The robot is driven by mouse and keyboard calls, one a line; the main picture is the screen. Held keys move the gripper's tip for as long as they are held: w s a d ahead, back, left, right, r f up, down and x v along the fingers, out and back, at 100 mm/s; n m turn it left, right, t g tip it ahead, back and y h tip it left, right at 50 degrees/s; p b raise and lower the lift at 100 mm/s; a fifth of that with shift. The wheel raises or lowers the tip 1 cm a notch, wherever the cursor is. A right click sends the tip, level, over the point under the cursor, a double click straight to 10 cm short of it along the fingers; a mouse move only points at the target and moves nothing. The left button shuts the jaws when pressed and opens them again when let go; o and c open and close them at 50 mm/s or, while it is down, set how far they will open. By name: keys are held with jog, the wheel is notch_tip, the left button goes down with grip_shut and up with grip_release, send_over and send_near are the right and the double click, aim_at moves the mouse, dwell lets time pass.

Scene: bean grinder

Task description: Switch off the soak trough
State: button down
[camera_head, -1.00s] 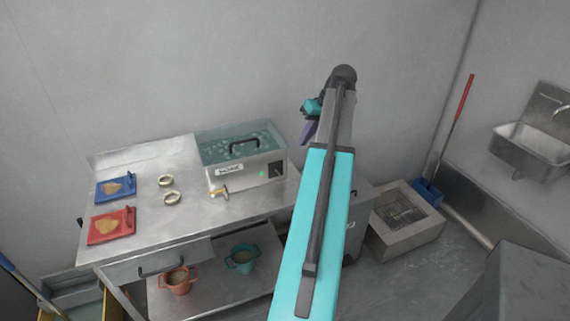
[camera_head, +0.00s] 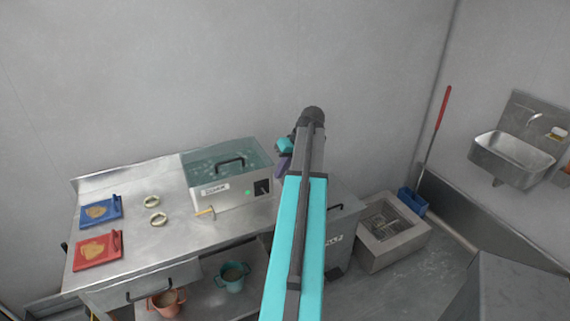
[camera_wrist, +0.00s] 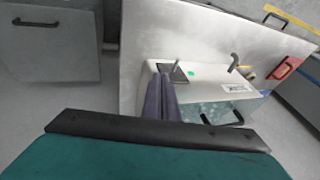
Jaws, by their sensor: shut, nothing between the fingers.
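The soak trough (camera_head: 222,190) is a pale metal box of water with a black handle, standing on the bench. Its front has a label, a lit green light (camera_head: 248,192) and a dark switch panel (camera_head: 262,187) at the right end. In the wrist view the panel (camera_wrist: 180,75) has a small lever (camera_wrist: 177,64) standing out from it, beside the green light (camera_wrist: 191,73). My gripper (camera_head: 284,166) is shut and empty, just right of and above the panel. In the wrist view its purple fingers (camera_wrist: 160,80) appear close beside the panel; contact cannot be told.
A brass-coloured crank (camera_head: 205,211) lies in front of the trough. Two rings (camera_head: 158,219), a blue tray (camera_head: 101,211) and a red tray (camera_head: 98,250) are further left on the bench (camera_head: 140,180). Buckets (camera_head: 232,277) stand below. A floor basin (camera_head: 394,240) is at right.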

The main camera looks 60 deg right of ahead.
jog(key=shift+w+a+f+p, duration=0.4)
jog(key=shift+w+a+f, duration=0.1)
jog(key=shift+f, duration=0.2)
jog(key=shift+w+a+f+p, duration=0.35)
jog(key=shift+a+f, duration=0.2)
jog(key=shift+f, duration=0.2)
jog(key=shift+w+a+f+p, duration=0.4)
jog(key=shift+w+a+f, duration=0.1)
jog(key=shift+f, duration=0.2)
jog(key=shift+a+f+b, duration=0.1)
jog(key=shift+a+b, duration=0.05)
jog(key=shift+b, duration=0.15)
jog(key=shift+s+t+b, duration=0.2)
jog(key=shift+t+b, duration=0.1)
jog(key=shift+b, duration=0.15)
